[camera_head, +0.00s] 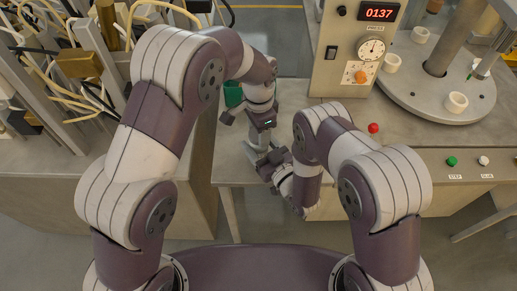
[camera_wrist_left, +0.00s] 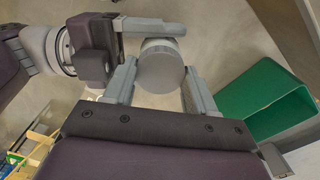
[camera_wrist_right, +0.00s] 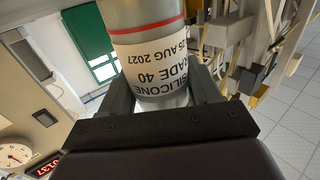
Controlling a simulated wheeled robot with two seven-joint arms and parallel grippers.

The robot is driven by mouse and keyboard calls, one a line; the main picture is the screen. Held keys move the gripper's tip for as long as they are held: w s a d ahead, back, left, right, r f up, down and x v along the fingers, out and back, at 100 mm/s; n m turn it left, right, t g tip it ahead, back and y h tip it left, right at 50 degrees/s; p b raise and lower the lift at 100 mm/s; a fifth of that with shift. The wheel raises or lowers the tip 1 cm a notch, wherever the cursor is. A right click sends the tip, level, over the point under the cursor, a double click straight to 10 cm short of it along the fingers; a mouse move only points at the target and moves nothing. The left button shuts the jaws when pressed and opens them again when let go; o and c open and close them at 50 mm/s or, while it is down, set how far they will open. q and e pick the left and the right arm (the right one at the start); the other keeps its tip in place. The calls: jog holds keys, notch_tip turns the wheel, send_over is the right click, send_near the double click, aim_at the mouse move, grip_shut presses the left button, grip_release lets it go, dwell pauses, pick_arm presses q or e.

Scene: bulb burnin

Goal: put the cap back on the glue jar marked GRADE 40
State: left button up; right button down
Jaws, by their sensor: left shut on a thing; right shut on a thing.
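The glue jar (camera_wrist_right: 150,20) shows large in the right wrist view, a pale cylinder with a red band and a white label. The label reads GRADE 40 upside down in the picture. My right gripper (camera_wrist_right: 165,90) is shut on the jar. My left gripper (camera_wrist_left: 162,80) is shut on a round grey cap (camera_wrist_left: 160,75), seen in the left wrist view. A finger of my right gripper (camera_wrist_left: 150,26) lies just beyond the cap. The two grippers are close together in the head view. I cannot tell whether cap and jar touch; their meeting place is hidden.
A green bin (camera_wrist_left: 265,100) is close beside my left gripper, and shows partly behind my arm in the head view (camera_head: 233,95). A timer panel (camera_head: 350,50) and a round turntable (camera_head: 425,95) with white cups stand on the right bench. A cable rack (camera_head: 75,65) is at left.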

pick_arm(q)
jog(key=m, duration=1)
jog(key=o, duration=1.2)
jog(key=shift+c, duration=0.2)
jog(key=shift+r, duration=2.25)
jog(key=shift+c, duration=0.4)
